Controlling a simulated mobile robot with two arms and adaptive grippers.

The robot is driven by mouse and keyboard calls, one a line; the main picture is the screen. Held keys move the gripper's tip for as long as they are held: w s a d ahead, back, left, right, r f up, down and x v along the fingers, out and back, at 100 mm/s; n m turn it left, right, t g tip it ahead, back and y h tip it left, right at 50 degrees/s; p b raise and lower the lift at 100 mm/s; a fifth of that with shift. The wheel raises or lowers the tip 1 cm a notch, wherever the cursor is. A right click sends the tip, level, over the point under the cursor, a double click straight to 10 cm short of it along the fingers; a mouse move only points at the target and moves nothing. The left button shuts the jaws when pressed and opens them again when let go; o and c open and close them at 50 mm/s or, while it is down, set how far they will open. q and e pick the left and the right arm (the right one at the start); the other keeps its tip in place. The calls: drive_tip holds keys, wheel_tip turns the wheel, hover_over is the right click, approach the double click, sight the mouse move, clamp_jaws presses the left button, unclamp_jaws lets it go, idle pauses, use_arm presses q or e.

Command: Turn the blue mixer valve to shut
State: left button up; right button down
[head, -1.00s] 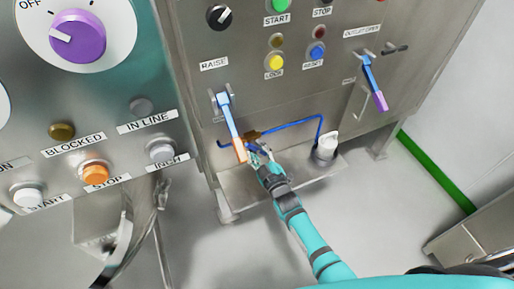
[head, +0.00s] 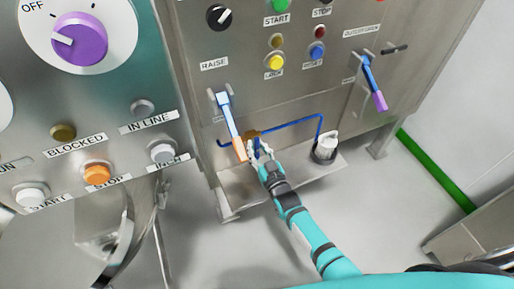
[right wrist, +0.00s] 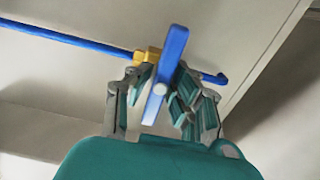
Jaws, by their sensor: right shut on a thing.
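The blue mixer valve sits on a thin blue pipe (head: 292,126) low on the steel cabinet. Its brass body (head: 252,134) shows beside a lever's orange tip. In the right wrist view the brass body (right wrist: 148,54) is on the blue pipe (right wrist: 70,37), and the blue valve handle (right wrist: 172,55) points steeply across the pipe's line in the picture. My right gripper (head: 258,149) is at the valve, and the wrist view shows its fingers (right wrist: 165,92) shut on the handle from both sides. My left gripper is not in view.
A blue lever with an orange tip (head: 230,125) hangs close left of my right gripper. A blue lever with a purple tip (head: 373,82) is farther right. A white-topped fitting (head: 326,147) stands at the pipe's right end. A button panel (head: 110,135) fills the left.

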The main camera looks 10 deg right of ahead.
drive_tip(key=shift+s+a+f, duration=0.1)
drive_tip(key=shift+f, duration=0.05)
idle(0.3)
drive_tip(key=c, duration=1.2)
unclamp_jaws()
drive_tip(key=s+d, duration=0.2)
drive_tip(key=s, duration=0.9)
drive_tip(key=shift+s+d, duration=0.2)
drive_tip(key=shift+s, duration=0.15)
drive_tip(key=s+d+f+g+p, duration=0.1)
drive_tip(key=s+f+g, duration=0.25)
drive_tip(key=f, duration=0.35)
drive_tip(key=s+d+f+g+h, duration=0.1)
drive_tip(key=s+f+g, duration=0.1)
drive_tip(key=s+f, duration=0.45)
drive_tip(key=s+d+f+g+p, duration=0.1)
drive_tip(key=s+f+g, duration=0.1)
drive_tip(key=f, duration=0.6)
drive_tip(key=s+d+f+g, duration=0.2)
drive_tip(key=s+f+g, duration=0.1)
drive_tip(key=s, duration=0.6)
drive_tip(key=s+d+f+g+h+p, duration=0.1)
drive_tip(key=s+d+f+g, duration=0.1)
drive_tip(key=s+f, duration=0.4)
drive_tip(key=s+d+f+g+h, duration=0.1)
drive_tip(key=s+f+g, duration=0.3)
drive_tip(key=s, duration=0.8)
drive_tip(key=shift+s+d+f, duration=0.25)
drive_tip(key=shift+s+d, duration=0.05)
drive_tip(key=shift+d, duration=0.35)
